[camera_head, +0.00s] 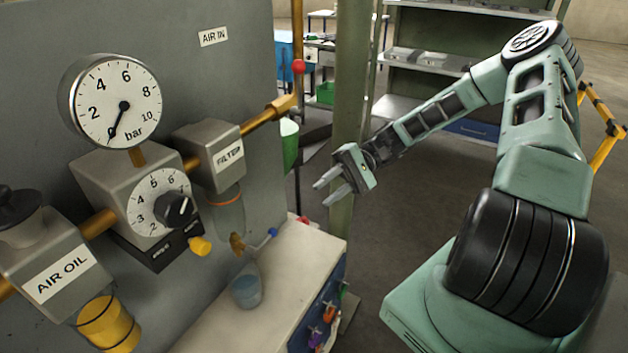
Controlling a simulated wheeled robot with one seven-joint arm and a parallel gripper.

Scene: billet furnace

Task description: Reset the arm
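My gripper (325,192) is at the end of my green and black arm, in the middle of the head view. Its two grey fingers point left and down and stand apart, with nothing visible between them. It is to the right of the grey panel (225,80), in front of a green post, and touches nothing that I can see. My arm is raised and bent, reaching left from the right side.
The panel carries a pressure gauge (117,101), a black regulator knob (174,209), a filter unit (212,153) and an air oil unit (57,265). Shelves (450,60) stand behind. Floor is clear at centre right.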

